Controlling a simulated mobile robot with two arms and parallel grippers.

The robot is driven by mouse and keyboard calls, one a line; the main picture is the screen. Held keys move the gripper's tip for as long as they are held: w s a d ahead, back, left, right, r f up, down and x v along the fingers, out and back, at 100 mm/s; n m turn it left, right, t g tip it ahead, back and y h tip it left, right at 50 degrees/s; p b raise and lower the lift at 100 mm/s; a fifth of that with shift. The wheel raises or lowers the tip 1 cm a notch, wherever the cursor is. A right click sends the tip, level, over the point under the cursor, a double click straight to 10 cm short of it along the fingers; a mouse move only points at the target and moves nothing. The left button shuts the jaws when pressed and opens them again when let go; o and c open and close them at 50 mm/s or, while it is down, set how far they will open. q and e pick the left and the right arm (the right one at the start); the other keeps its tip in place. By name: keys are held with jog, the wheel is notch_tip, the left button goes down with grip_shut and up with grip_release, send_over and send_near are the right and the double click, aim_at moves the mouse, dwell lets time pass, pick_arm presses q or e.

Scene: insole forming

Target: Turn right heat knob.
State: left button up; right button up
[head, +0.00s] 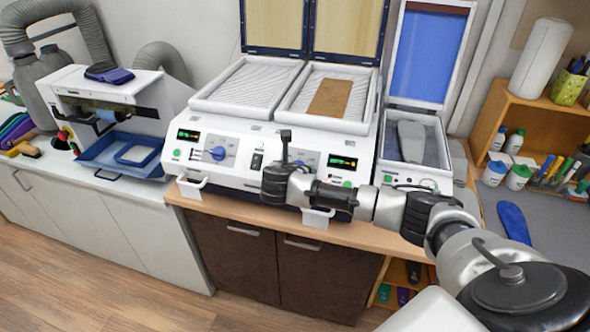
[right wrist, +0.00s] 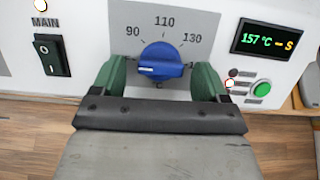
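The right heat knob (right wrist: 161,60) is blue and sits on a grey dial plate marked 90, 110 and 130 in the right wrist view. Its grip bar lies roughly level, with a small white mark at its left end. My right gripper (right wrist: 158,76) has its green fingers on either side of the knob, with gaps showing between fingers and knob, so it is open. In the head view my right arm hides this knob; part of its dial plate (head: 307,159) shows. The press's left knob (head: 217,153) is in plain view. My left gripper is not in view.
The right display (right wrist: 267,39) reads 157 °C, with a green button (right wrist: 262,88) below. The MAIN switch (right wrist: 50,55) is left of the dial. The white heating press (head: 232,172) stands on a wooden counter (head: 345,232), with a brown sheet (head: 330,97) in its right bay.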

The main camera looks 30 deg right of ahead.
jog(key=b+v, duration=0.3)
jog(key=v, duration=0.7)
jog(key=shift+s+a+r, duration=0.15)
jog(key=shift+s+a, duration=0.1)
